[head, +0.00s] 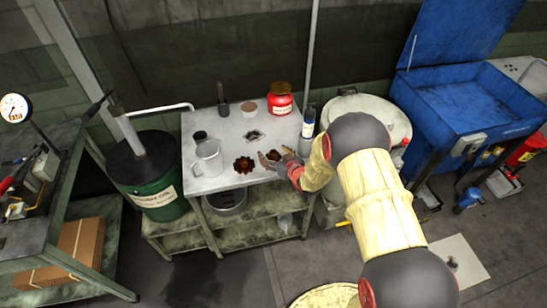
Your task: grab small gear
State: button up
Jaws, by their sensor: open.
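Two dark brown gears lie on the grey metal table (232,129). The larger-looking gear (244,165) lies near the front edge, left of my gripper. The smaller-looking gear (273,155) lies a little to its right, partly hidden by the fingers. My gripper (273,158) is open, coming in from the right low over the table, with its fingertips at the smaller gear. I cannot tell whether the fingers touch it.
A clear pitcher (208,158) and a small dark cup (200,137) stand at the left. A red jar (280,99), a tan round item (249,109) and a dark upright tool (222,101) stand at the back.

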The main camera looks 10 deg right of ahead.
jog(key=shift+c, duration=1.3)
jog(key=c, duration=1.5)
grip_shut()
